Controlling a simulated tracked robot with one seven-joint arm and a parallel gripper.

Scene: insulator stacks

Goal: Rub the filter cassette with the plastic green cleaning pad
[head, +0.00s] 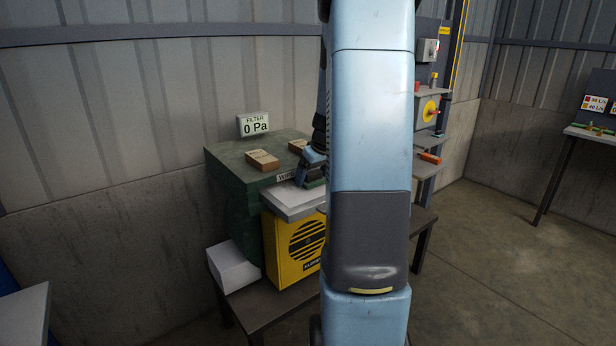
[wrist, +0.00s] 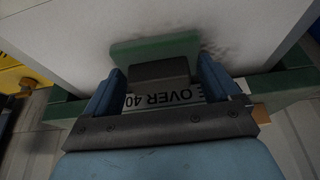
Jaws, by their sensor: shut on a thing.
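The filter cassette (head: 293,203) is a pale slab jutting from the front of a dark green housing (head: 232,190) in the head view. In the wrist view its white face (wrist: 75,40) fills the upper part, with dark grey smudges right of the pad. My gripper (head: 313,172) is over the cassette, partly hidden by my arm in the head view. In the wrist view my gripper (wrist: 162,80) is shut on the dark grip of the green cleaning pad (wrist: 155,47). The pad lies at the cassette's face; I cannot tell whether it touches.
Small brown blocks (head: 262,160) lie on the housing top. A display (head: 254,124) above reads "FILTER 0 Pa". A yellow grilled unit (head: 290,250) stands below the cassette, with a white box (head: 233,268) beside it. The floor at right is clear.

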